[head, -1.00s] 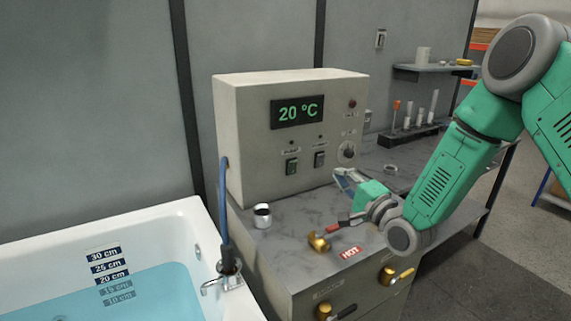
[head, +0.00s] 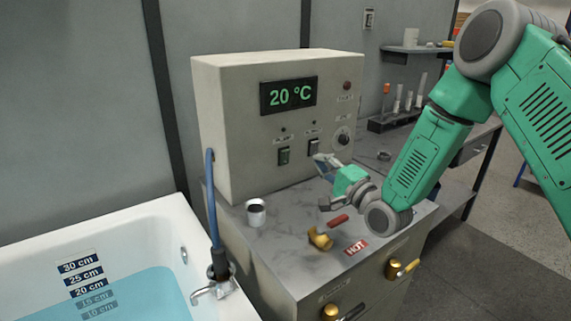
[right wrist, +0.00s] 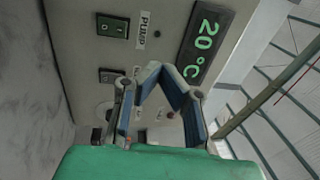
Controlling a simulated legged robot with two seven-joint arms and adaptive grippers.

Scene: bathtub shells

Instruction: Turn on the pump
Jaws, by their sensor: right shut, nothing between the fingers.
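The beige control box (head: 225,130) stands on the grey counter with its display reading 20 °C (head: 288,95). The pump switch (head: 284,156) is the green left one of two rocker switches on its front. In the right wrist view the pump switch (right wrist: 112,26), with its PUMP label (right wrist: 143,24), is at the top. The other switch (head: 314,147) is dark and to its right. My right gripper (head: 320,163) is shut and empty, in front of the panel just below the right switch. Whether it touches the panel I cannot tell. My left gripper is out of view.
A bathtub (head: 150,235) with blue water is at the left, with a blue hose (head: 212,200) beside the box. A small white cup (head: 256,213) and a brass valve (head: 320,238) are on the counter. A round knob (head: 342,136) is right of the switches.

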